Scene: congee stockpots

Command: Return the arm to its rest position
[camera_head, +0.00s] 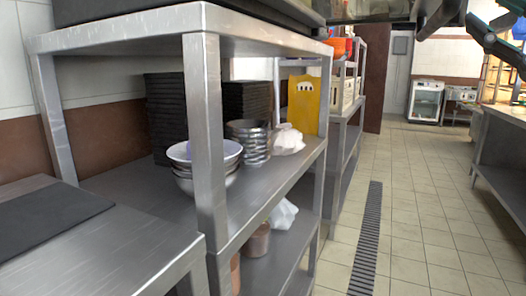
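Dark jointed parts hang into the top right of the head view, cut off by the frame edge. They may belong to my arm or gripper, but I cannot make out two fingertips. I cannot see whether the gripper is open or shut, or whether it holds anything. No held object is visible.
A steel shelf unit (209,150) stands close at left, bearing stacked bowls (204,153), a black crate stack (247,101) and a yellow item (304,104). A steel counter (110,262) is at lower left. The tiled aisle (420,200) is clear, with a floor drain (367,240). Another counter (505,170) edges the right.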

